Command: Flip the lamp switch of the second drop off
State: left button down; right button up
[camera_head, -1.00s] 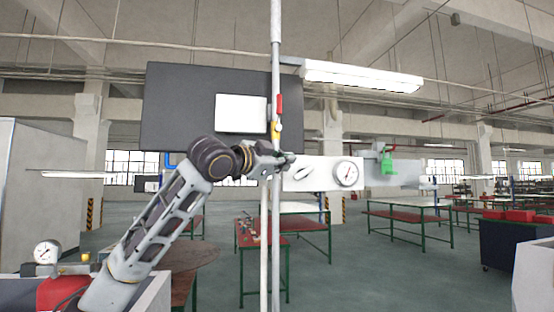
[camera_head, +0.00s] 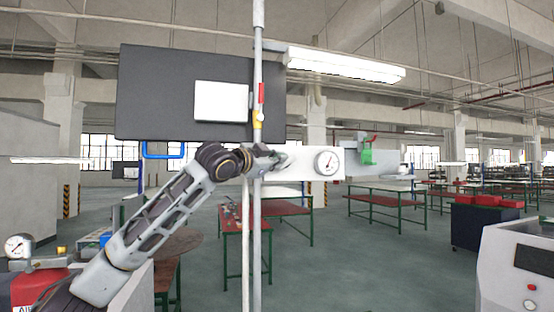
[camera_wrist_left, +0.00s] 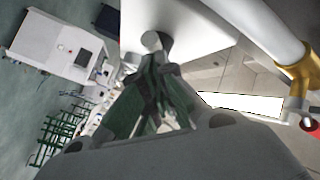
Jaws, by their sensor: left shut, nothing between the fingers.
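My left gripper (camera_head: 283,159) is shut and empty, in front of the left part of a white panel (camera_head: 302,168). The panel carries a round gauge (camera_head: 328,162) on its right. In the left wrist view the left fingers (camera_wrist_left: 158,62) point at a small grey round knob or lever end (camera_wrist_left: 151,40) on the white panel. It may be the switch. The fingertips are very close to it; I cannot tell whether they touch. In the head view the gripper hides that spot. A lit tube lamp (camera_head: 345,66) hangs above. My right gripper is not in view.
A vertical pipe (camera_head: 257,200) with a red-handled valve (camera_head: 261,93) and yellow part (camera_head: 257,118) stands beside the left gripper. A dark board (camera_head: 150,92) is behind it. A green fitting (camera_head: 367,154) is right of the gauge. Red-topped tables (camera_head: 385,197) stand beyond.

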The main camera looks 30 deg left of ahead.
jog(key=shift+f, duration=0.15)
pick_arm(q)
jog(key=shift+f+b, duration=0.15)
jog(key=shift+b, duration=0.4)
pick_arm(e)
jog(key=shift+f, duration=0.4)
